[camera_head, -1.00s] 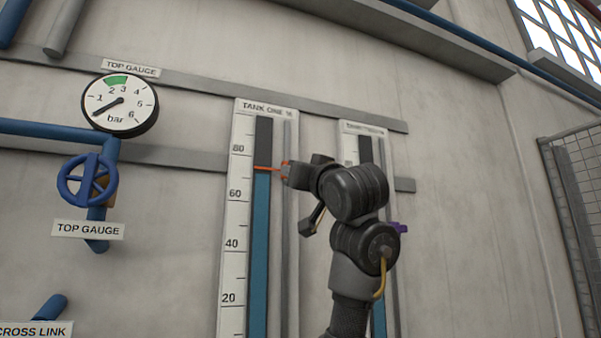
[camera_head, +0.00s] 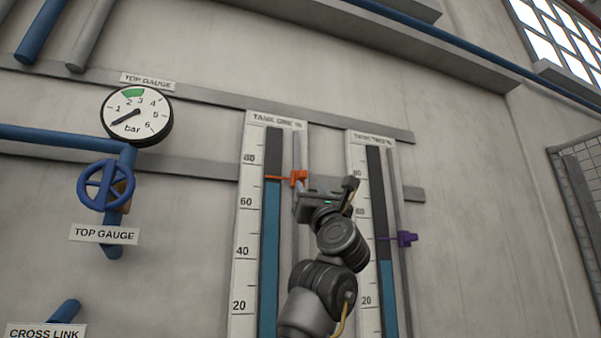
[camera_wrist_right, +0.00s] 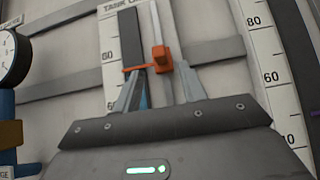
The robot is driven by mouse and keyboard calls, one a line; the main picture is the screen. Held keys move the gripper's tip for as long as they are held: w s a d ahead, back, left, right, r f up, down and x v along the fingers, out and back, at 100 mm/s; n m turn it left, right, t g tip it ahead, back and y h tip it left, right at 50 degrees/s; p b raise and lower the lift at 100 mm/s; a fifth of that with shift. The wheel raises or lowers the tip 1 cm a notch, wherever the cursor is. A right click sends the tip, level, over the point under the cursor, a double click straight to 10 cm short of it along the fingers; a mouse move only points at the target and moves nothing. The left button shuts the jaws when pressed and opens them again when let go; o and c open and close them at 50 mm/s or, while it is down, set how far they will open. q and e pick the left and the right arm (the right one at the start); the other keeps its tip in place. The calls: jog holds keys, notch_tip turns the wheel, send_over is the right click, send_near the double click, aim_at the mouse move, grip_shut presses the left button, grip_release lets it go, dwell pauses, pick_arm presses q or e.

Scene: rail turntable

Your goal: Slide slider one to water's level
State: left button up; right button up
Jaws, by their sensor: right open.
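The tank one gauge (camera_head: 246,215) is a tall white scale with a blue water column (camera_head: 271,240) whose top lies a little above 70. Slider one, orange (camera_head: 299,178), sits on the rail right of that column. Its thin pointer lies across the column at about the water's top. My right gripper (camera_head: 305,192) is just below slider one in the head view. In the right wrist view the two fingers (camera_wrist_right: 159,90) are apart, and the orange slider (camera_wrist_right: 161,60) shows beyond their tips, apparently not held. My left gripper is not in view.
The tank two gauge (camera_head: 357,210) stands to the right, with a purple slider (camera_head: 406,239) above its water top. A round pressure gauge (camera_head: 137,115) and a blue valve wheel (camera_head: 105,186) are on the left. A mesh panel (camera_head: 580,190) is at far right.

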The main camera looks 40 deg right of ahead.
aim_at(305, 176)
jog(key=p+x, duration=0.7)
jog(key=x, duration=0.2)
jog(key=shift+w+r, duration=0.1)
jog(key=shift+r, duration=0.3)
jog(key=shift+w+d+r+p, duration=0.15)
jog(key=shift+w+r+p, duration=0.15)
jog(key=shift+w+p, duration=0.25)
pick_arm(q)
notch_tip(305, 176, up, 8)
